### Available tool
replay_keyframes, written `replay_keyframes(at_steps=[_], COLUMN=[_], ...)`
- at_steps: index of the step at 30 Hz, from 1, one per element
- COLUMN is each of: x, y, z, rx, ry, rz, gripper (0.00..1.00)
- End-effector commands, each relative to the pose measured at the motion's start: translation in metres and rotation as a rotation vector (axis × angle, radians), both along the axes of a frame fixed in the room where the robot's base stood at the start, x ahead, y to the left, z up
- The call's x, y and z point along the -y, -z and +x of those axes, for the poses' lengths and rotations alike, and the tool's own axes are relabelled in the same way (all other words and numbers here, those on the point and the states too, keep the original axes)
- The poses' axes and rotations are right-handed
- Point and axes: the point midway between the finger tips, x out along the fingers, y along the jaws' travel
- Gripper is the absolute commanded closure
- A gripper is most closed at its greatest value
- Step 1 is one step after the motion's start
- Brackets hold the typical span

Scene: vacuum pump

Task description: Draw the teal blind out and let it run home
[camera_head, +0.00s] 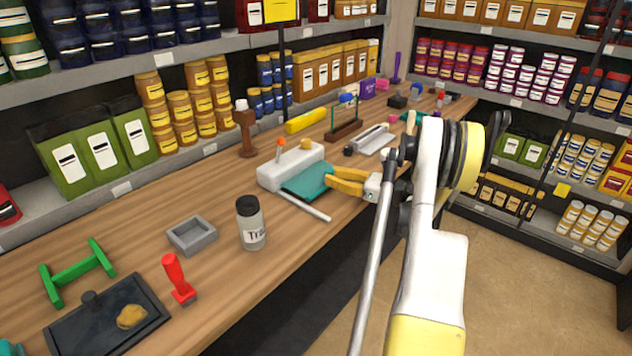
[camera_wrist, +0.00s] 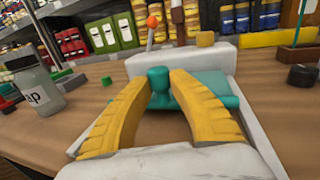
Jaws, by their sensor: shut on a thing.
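The teal blind (camera_head: 306,182) extends as a flat sheet from the front of a white housing (camera_head: 275,174) on the wooden counter. The housing has an orange-tipped lever and a yellow block on top. In the wrist view, the blind (camera_wrist: 211,88) spreads behind and right of my fingers, with a teal knob (camera_wrist: 158,76) at its near end. My gripper (camera_head: 331,180) reaches in from the right with its yellow fingers at the blind's outer edge. It is shut on the knob, with a fingertip on each side (camera_wrist: 159,92).
A pale rail (camera_head: 303,206) lies along the housing's near side. A labelled jar (camera_head: 250,224) and grey tray (camera_head: 191,235) stand nearer on the counter. A yellow cylinder (camera_head: 305,121) and wooden rack (camera_head: 344,131) stand behind. Stocked shelves line the back.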

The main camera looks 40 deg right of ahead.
Motion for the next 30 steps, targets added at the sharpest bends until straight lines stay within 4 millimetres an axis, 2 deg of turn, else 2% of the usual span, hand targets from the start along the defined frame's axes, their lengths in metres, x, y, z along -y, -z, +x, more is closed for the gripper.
replay_keyframes(at_steps=[3,9,15,24,25,26,30], x=[0.003,0.005,0.005,0.005,0.005,0.005,0.006], y=[0.0,0.0,0.0,-0.001,-0.001,-0.001,-0.001], z=[-0.023,-0.051,-0.061,-0.061,-0.061,-0.061,-0.061], rx=[0.002,0.002,0.002,0.001,0.001,0.001,0.002], ry=[-0.006,-0.008,-0.009,-0.008,-0.008,-0.008,-0.007], rz=[0.001,0.001,0.001,0.0,0.0,0.0,0.001], gripper=[1.0,1.0,1.0,1.0,0.68,0.65,0.65])
